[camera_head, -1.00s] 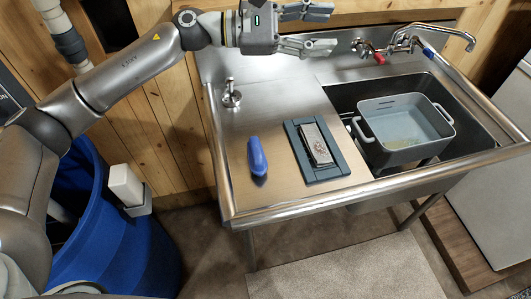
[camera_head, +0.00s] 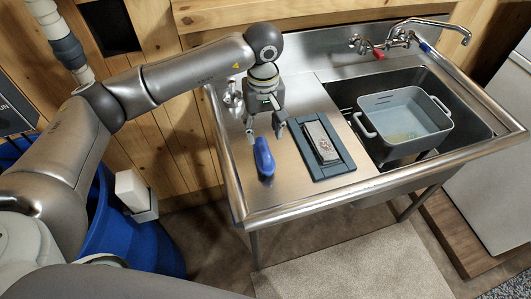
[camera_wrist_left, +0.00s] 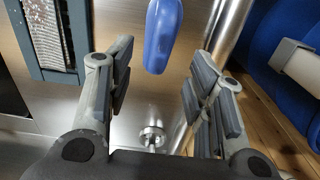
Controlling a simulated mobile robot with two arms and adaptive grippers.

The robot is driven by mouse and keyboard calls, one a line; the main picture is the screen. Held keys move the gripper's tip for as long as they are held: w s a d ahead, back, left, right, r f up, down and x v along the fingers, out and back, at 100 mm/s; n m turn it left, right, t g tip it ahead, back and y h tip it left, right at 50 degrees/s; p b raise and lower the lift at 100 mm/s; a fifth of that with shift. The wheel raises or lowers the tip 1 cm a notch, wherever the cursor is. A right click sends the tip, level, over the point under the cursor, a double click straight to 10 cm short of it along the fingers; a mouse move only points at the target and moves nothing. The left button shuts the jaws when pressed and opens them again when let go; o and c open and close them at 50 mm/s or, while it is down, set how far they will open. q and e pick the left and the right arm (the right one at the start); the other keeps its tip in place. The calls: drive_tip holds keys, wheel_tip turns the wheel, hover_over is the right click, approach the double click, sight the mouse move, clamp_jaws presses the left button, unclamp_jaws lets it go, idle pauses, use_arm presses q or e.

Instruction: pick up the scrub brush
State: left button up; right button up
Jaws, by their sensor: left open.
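The scrub brush is the blue, rounded thing (camera_head: 264,158) lying on the left part of the steel counter (camera_head: 228,172). Only its blue top shows; its underside is hidden. My left gripper (camera_head: 266,132) points down above the counter, just behind the brush's far end, with its fingers spread and nothing between them. In the left wrist view, the brush (camera_wrist_left: 164,32) sits at the top middle, beyond the open fingers and lined up with the gap between them. I see no contact. My right gripper is not in view.
A dark grey tray (camera_head: 343,164) with a pale speckled block (camera_head: 321,140) lies right of the brush. The sink basin holds a grey tub (camera_head: 412,120). A faucet (camera_head: 432,27) stands behind it. A small metal fixture (camera_wrist_left: 152,133) stands at the counter's back left.

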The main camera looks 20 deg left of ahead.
sight(264, 147)
use_arm(q)
wheel_tip(264, 147, down, 3)
drive_tip(key=shift+r+p, duration=0.1)
drive_tip(key=shift+p, duration=0.2)
drive_tip(key=shift+s+f, duration=0.1)
drive_tip(key=shift+f, duration=0.2)
wheel_tip(264, 147, down, 4)
drive_tip(key=p, duration=0.2)
drive_tip(key=shift+s+d+f+p, duration=0.1)
drive_tip(key=shift+s+d+p, duration=0.05)
drive_tip(key=shift+p, duration=0.2)
drive_tip(key=shift+f, duration=0.3)
clamp_jaws()
